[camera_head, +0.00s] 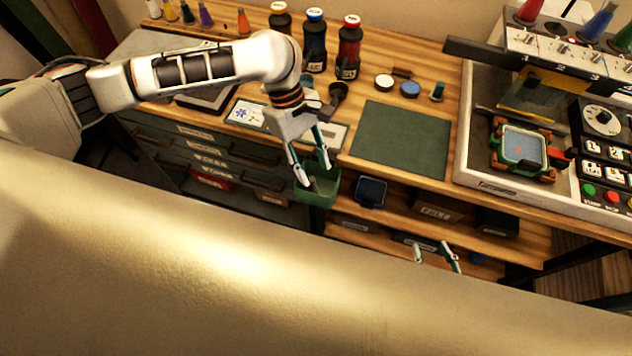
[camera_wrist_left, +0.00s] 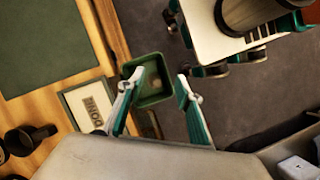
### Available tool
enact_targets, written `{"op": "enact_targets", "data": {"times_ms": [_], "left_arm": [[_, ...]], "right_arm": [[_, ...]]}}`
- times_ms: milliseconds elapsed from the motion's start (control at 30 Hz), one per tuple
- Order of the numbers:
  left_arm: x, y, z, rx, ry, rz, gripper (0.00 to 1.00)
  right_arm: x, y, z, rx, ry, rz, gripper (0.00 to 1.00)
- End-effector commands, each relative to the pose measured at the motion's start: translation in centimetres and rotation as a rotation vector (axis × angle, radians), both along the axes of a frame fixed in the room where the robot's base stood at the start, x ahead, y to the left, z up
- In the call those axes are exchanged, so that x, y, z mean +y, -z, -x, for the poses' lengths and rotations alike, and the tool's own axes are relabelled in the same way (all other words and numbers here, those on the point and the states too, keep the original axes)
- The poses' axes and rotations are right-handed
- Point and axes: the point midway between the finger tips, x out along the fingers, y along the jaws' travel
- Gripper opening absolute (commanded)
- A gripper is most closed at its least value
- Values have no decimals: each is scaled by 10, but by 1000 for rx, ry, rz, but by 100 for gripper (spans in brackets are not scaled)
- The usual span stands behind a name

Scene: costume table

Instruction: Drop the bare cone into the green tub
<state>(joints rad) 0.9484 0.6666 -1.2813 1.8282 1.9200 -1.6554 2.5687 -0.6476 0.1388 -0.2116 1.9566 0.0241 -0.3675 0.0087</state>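The green tub (camera_head: 316,198) is at the table's front edge, below my left gripper. My left gripper (camera_head: 311,172) points down over the tub, its two fingers apart with nothing seen between them. In the left wrist view the tub (camera_wrist_left: 152,101) shows beyond the fingertips of my left gripper (camera_wrist_left: 161,80). A small pale round patch (camera_wrist_left: 152,83) shows inside the tub; I cannot tell whether it is the bare cone. No bare cone is clearly seen elsewhere. My right gripper (camera_head: 434,252) is low at the front, with its two fingertips apart and the rest hidden.
A green mat (camera_head: 402,139) lies on the table right of the tub. Dark bottles (camera_head: 349,47) and coloured cones (camera_head: 205,16) stand at the back. A white-edged machine tray (camera_head: 480,178) is at right. A pale DONE card (camera_wrist_left: 91,106) lies beside the tub.

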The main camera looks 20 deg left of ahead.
Motion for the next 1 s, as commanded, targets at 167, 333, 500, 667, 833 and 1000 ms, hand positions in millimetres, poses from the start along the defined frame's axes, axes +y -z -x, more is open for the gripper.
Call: {"op": "enact_targets", "data": {"times_ms": [167,333,500,667,833,1000], "left_arm": [[1,-2,-1,-1,0,0,35],[7,-20,-6,-4,0,-1,35],[19,-51,-13,-6,-2,-1,35],[29,-80,-19,-4,-1,-2,35],[36,-101,-23,-1,0,0,35],[39,-110,-24,0,0,0,35]], "right_arm": [[-3,1,1,3,0,7,40],[-2,0,1,1,1,3,40],[-1,0,0,0,1,2,40],[-1,-1,0,0,1,1,40],[-1,-1,0,-1,1,0,40],[-1,-1,0,-1,1,0,40]]}}
